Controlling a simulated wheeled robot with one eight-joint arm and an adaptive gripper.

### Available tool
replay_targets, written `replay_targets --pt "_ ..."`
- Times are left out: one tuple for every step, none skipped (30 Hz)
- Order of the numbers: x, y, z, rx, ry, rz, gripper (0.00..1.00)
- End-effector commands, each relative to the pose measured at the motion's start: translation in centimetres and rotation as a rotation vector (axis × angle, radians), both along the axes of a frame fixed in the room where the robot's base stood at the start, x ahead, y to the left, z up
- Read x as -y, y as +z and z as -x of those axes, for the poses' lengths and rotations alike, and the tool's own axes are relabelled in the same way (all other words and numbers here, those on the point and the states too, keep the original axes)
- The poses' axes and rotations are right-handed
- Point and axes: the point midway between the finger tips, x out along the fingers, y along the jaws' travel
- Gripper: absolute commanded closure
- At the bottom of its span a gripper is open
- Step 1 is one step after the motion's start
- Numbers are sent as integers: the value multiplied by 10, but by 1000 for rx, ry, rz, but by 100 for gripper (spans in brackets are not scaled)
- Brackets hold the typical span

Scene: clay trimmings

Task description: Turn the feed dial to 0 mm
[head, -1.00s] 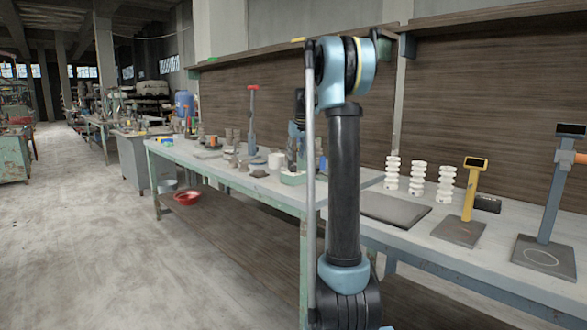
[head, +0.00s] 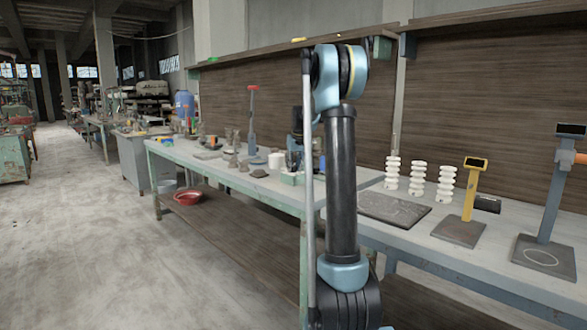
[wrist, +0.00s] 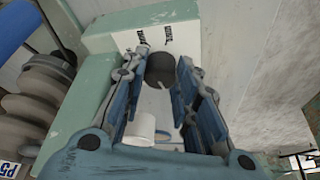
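In the wrist view a dark round dial (wrist: 160,69) with a pale line near its lower edge sits on the white face of a pale green housing (wrist: 108,42). Small dark printed labels stand beside it, too blurred to read. My gripper (wrist: 163,64) is open, its two blue fingers on either side of the dial. I cannot tell whether either finger touches it.
In the wrist view a white cylinder (wrist: 141,129) lies between the finger bases, and grey discs (wrist: 35,95) stand at left.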

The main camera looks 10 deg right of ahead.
Motion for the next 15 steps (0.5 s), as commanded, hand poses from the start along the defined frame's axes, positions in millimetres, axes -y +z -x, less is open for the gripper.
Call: replay_targets --pt "0 0 0 0 0 0 96" --pt "0 0 0 0 0 0 96" --pt "0 0 0 0 0 0 96" --pt "0 0 0 0 1 0 96" --pt "0 0 0 0 4 1 96" --pt "1 0 0 0 12 0 96" --pt "1 0 0 -1 22 1 96" --pt "1 0 0 -1 34 -1 96" --pt "1 0 0 -1 56 -1 96" --pt "2 0 0 -1 74 0 96" --pt "2 0 -1 -1 92 0 96" --pt "2 0 -1 0 118 -1 96" --pt "2 0 -1 -1 139 0 96" --pt "2 0 -1 -1 158 0 96" --pt "2 0 -1 -1 181 -1 96"
